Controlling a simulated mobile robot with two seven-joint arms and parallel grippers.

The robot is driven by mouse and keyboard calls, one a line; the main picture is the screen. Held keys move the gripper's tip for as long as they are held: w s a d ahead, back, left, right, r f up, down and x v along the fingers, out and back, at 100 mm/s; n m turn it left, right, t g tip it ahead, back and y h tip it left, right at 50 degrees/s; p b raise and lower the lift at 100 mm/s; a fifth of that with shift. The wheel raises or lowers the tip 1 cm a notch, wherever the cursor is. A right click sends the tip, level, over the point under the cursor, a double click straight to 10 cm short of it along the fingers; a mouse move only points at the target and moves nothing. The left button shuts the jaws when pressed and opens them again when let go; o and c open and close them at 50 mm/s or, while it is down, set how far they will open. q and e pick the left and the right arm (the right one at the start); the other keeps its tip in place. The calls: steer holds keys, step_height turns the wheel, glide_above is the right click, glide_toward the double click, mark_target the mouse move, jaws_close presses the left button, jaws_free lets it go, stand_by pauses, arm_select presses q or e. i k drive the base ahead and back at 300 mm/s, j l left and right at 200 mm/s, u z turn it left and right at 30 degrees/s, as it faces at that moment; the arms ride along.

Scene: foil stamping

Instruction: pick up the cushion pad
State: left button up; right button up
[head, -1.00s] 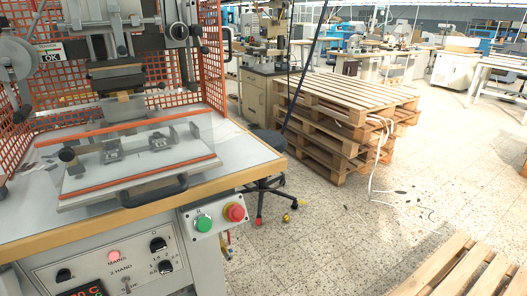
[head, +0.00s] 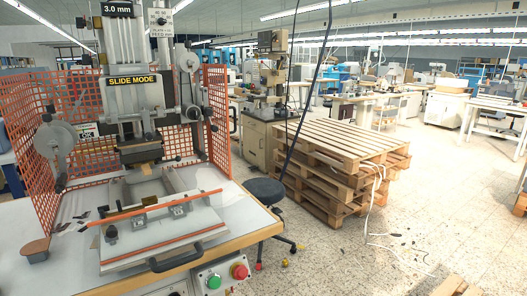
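A small rounded piece with a flat brown top (head: 36,246) rests on the pale machine table at the lower left. It may be the cushion pad, but I cannot tell for sure. The plate carries orange strips, metal clamps and a black front handle (head: 176,258). Neither of my grippers shows in the head view.
Orange mesh guards (head: 91,170) enclose the press at the back and sides. Small dark scraps (head: 68,226) lie left of the plate. A control box with green and red buttons (head: 222,277) hangs at the table front. Stacked pallets (head: 335,165) and a black stool (head: 264,191) stand right.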

mark_target(35, 247)
steer(key=u, duration=1.5)
